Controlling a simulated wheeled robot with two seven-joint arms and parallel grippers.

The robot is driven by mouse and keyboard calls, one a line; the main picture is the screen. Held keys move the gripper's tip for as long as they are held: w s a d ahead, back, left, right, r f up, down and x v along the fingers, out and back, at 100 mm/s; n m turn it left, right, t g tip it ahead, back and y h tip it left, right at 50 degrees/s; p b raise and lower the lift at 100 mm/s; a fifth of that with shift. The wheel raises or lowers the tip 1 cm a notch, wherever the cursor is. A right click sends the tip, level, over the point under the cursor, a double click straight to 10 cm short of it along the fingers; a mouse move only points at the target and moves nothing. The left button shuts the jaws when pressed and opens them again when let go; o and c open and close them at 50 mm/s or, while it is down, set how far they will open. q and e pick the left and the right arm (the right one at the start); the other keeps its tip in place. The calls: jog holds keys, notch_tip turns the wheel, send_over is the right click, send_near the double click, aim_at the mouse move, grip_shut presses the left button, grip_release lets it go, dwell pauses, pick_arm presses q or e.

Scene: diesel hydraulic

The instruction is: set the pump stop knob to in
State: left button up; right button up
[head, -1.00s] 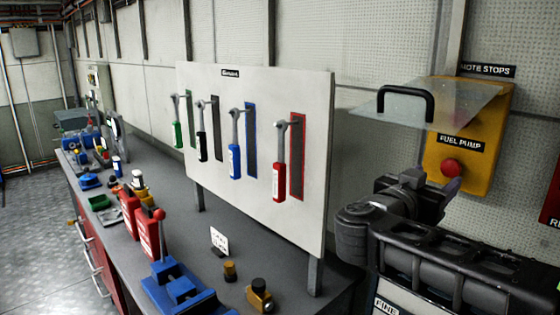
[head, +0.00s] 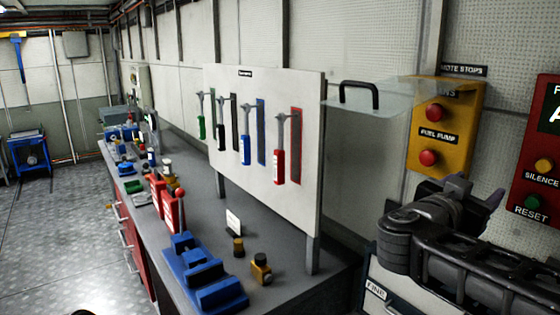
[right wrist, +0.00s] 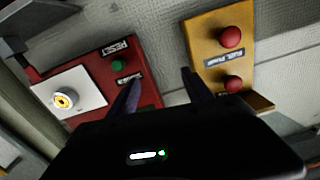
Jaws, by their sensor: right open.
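A yellow stop box (head: 451,148) is on the wall at the right of the head view. Its lower red knob (head: 429,158) sits under a "FUEL PUMP" label; whether it is in or out is hard to tell. A second red knob (head: 437,112) is above. A clear cover (head: 375,100) with a black handle stands raised in front of the box's upper part. My right gripper (head: 474,188) is open and empty, below and right of the knobs. The right wrist view, turned over, shows its fingers (right wrist: 159,79) apart, with the pump knob (right wrist: 232,36) at the upper right.
A red panel (head: 541,150) with silence and reset buttons is right of the yellow box. A tool board (head: 265,125) stands on the bench (head: 285,296), left of the box. A blue vise (head: 200,275) and small parts are on the bench.

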jog(key=w+a+f+n+t+y, duration=0.4)
jog(key=w+a+f+t+y, duration=0.3)
jog(key=w+a, duration=0.45)
jog(key=s+a+f+n+g+y, duration=0.15)
jog(key=a+f+y, duration=0.35)
jog(key=f, duration=0.7)
jog(key=w+a+f+n+g+y, duration=0.1)
jog(key=a+f+n+g+y, duration=0.2)
jog(key=a+f, duration=0.7)
jog(key=s+a+f+g+y, duration=0.1)
jog(key=s+f+g, duration=0.1)
jog(key=s+f, duration=0.5)
jog(key=s+f+n+g+y, duration=0.1)
jog(key=s+f+g, duration=0.15)
jog(key=f, duration=0.75)
jog(key=s+a+f+g+y, duration=0.1)
jog(key=s+f+g, duration=0.1)
jog(key=s+f, duration=0.55)
jog(key=s+f+g, duration=0.6)
jog(key=s+f, duration=0.8)
jog(key=s, duration=0.4)
jog(key=shift+s+a+f+y, duration=0.3)
jog(key=shift+s, duration=0.1)
jog(key=shift+n, duration=0.25)
